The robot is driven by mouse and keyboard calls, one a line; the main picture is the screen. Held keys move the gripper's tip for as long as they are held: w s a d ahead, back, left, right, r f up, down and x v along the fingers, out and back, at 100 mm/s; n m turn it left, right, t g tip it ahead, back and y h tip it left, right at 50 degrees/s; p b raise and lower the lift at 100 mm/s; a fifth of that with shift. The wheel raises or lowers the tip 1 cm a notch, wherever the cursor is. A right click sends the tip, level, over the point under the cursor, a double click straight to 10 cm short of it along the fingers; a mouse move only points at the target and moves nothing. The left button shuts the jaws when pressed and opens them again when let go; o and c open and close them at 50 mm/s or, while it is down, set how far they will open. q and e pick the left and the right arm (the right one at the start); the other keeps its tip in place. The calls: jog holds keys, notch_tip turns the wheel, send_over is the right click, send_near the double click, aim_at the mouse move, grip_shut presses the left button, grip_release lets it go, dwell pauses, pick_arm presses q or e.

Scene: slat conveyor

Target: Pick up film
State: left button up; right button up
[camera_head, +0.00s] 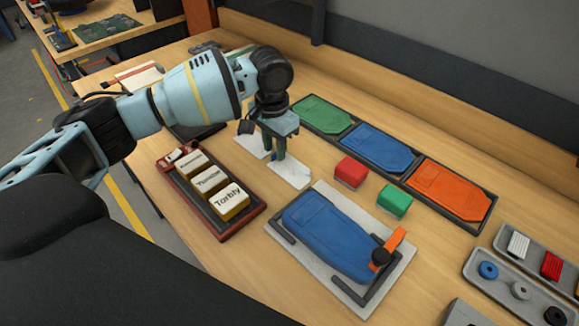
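A white flat piece (289,172), which may be the film, lies on the wooden table in the middle of the view. A second white flat piece (250,146) lies behind it to the left. My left gripper (275,154) points down over the two pieces, its fingers a little apart with a narrow gap between them. Nothing clearly shows between the fingers. I cannot tell whether the fingertips touch a white piece. The fingers cover part of both pieces. My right gripper is not in view.
A dark tray (401,176) holds green, blue and orange panels. A red block (351,172) and green block (395,201) stand before it. A blue panel (330,232) lies in a white fixture with an orange lever. Labelled cream blocks (230,202) stand left; grey trays right.

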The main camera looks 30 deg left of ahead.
pick_arm(q)
jog(key=shift+f, duration=0.6)
grip_shut()
notch_tip(320, 180, up, 10)
jog(key=shift+p, duration=0.4)
jog(key=s+d+f+n, duration=0.1)
jog(key=s+d+n, duration=0.2)
jog(key=s, duration=0.9)
jog(key=shift+s+d+f+n, duration=0.35)
jog(key=shift+d+f+n, duration=0.05)
jog(key=shift+d, duration=0.75)
